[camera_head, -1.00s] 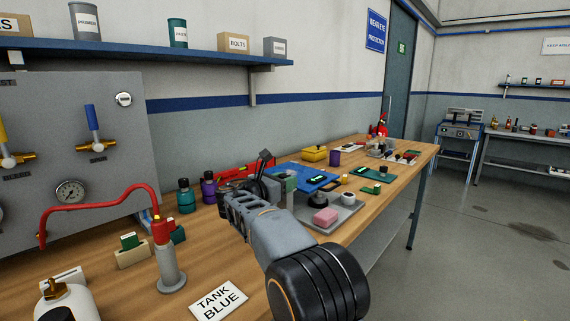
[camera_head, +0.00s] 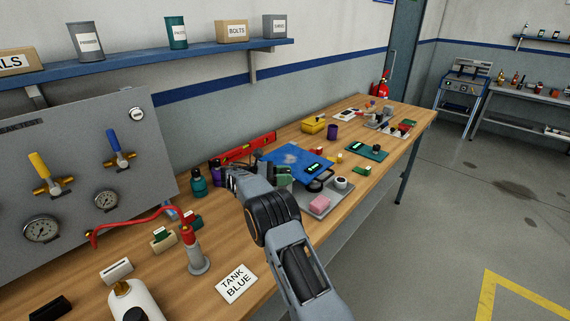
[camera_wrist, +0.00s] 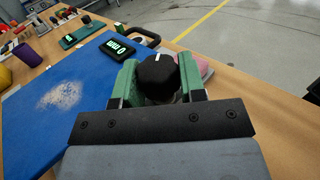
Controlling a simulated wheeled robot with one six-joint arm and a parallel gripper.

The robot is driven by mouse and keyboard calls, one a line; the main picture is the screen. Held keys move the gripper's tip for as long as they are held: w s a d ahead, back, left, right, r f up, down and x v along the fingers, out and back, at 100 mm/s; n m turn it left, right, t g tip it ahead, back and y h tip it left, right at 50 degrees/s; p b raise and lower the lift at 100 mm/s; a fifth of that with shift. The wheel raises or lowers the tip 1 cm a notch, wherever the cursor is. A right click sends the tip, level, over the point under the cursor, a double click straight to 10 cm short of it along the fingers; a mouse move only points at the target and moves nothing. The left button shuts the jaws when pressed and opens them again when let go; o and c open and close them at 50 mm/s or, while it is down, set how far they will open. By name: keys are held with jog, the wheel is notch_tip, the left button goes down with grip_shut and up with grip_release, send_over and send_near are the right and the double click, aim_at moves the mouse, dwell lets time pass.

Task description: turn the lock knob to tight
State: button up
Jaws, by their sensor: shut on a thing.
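The lock knob (camera_wrist: 158,72) is black with a short white mark on its far upper edge in the wrist view. My gripper (camera_wrist: 158,82) has a green finger on each side of it and is shut on it. What the knob is mounted on is mostly hidden behind the fingers and the wrist plate. In the head view, my gripper (camera_head: 283,176) is at the near edge of the blue mat (camera_head: 275,154), and I cannot make out the knob there.
A black device with a lit green display (camera_wrist: 117,48) lies on the mat beyond the knob. A pink block (camera_head: 320,202) sits on a grey tray (camera_head: 336,206) close by. Bottles (camera_head: 198,182) stand left of my gripper.

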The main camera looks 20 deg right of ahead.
aim_at(286, 171)
jog(key=shift+f+m+g+p, duration=0.1)
jog(key=shift+m+g+p, duration=0.2)
jog(key=shift+g+p, duration=0.2)
jog(key=o, duration=0.9)
jog(key=shift+r+p, duration=0.45)
jog(key=shift+r, duration=0.2)
notch_tip(286, 171, up, 3)
jog(key=shift+s+f+p, duration=0.1)
jog(key=shift+p, duration=0.85)
jog(key=s+a+r+p, duration=0.1)
jog(key=s+r, duration=0.2)
jog(key=s, duration=0.1)
jog(key=s+r+p, duration=0.1)
jog(key=s+r, duration=0.2)
jog(key=s, duration=0.2)
jog(key=s+a+r+p, duration=0.1)
jog(key=s+r, duration=0.2)
jog(key=s, duration=0.1)
jog(key=shift+s+a, duration=0.3)
jog(key=shift+a, duration=0.05)
